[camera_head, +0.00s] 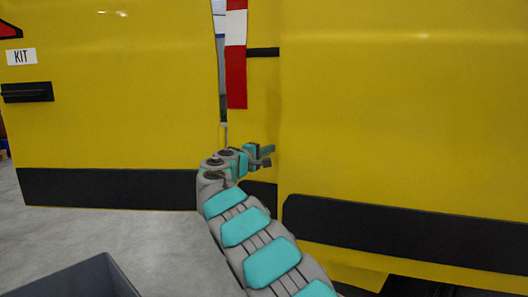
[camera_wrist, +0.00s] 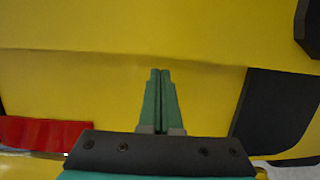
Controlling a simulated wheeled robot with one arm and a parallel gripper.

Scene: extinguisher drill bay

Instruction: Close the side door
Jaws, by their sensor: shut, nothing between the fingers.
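A large yellow panel (camera_head: 400,110) with a black lower strip fills the right of the head view. Its left edge stands out from the narrow yellow section beside it, and it looks like the side door, though I cannot be sure. A narrow open gap (camera_head: 221,70) lies left of that section. My gripper (camera_head: 268,154) is low in front of the yellow section, close to the panel's edge. In the wrist view my gripper (camera_wrist: 160,73) is shut and empty, its green fingertips near the edge line across the yellow surface. Contact cannot be told.
A red and white strip (camera_head: 236,55) hangs at the gap. A grey bin (camera_head: 85,283) stands at the lower left. Grey floor (camera_head: 160,245) is clear between.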

